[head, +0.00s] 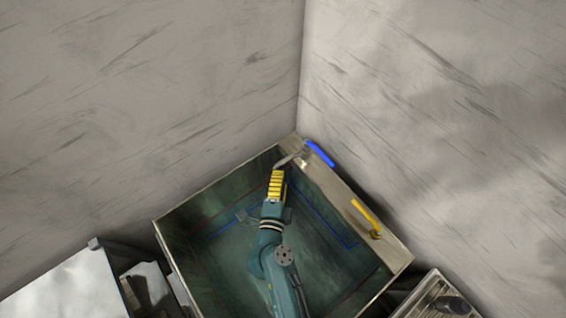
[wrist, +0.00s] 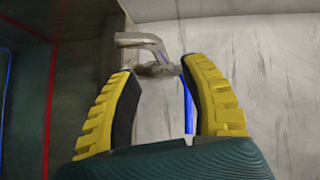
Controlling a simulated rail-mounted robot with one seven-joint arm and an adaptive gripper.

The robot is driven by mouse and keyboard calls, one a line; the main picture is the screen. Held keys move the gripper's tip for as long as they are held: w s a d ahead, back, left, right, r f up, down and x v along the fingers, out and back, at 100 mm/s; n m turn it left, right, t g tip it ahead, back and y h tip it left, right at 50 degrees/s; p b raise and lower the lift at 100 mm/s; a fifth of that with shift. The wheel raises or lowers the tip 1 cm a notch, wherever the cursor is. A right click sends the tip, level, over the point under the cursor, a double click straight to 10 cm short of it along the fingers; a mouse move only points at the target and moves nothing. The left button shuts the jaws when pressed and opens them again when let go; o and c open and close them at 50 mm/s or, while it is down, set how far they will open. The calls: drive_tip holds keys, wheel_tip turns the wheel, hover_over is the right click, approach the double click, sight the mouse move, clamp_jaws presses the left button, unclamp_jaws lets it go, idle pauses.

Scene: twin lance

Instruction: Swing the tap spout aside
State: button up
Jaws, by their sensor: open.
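The silver tap spout (head: 288,159) is at the far corner of the basin rim, beside a blue lever (head: 320,153). In the wrist view the spout (wrist: 140,40) is a bent metal tube just beyond my fingertips, reaching left from the tap body (wrist: 157,70). The blue lever (wrist: 188,108) shows in the gap near the right finger. My gripper (head: 277,172) is over the far part of the basin, close to the spout. In the wrist view my gripper (wrist: 158,68) is open, with yellow ribbed fingers apart. I cannot tell whether a fingertip touches the tap.
The green-walled basin (head: 205,205) lies below my arm. A yellow lever (head: 366,214) stands on its right ledge (head: 340,192). Two pale walls meet behind the tap. A white-topped unit (head: 65,288) is at lower left and a metal tray (head: 440,300) at lower right.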

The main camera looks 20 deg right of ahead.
sight(283, 161)
drive_tip(key=b+x, duration=0.1)
drive_tip(key=x, duration=0.6)
drive_tip(key=shift+w+b, duration=0.15)
drive_tip(key=shift+b, duration=0.2)
clamp_jaws()
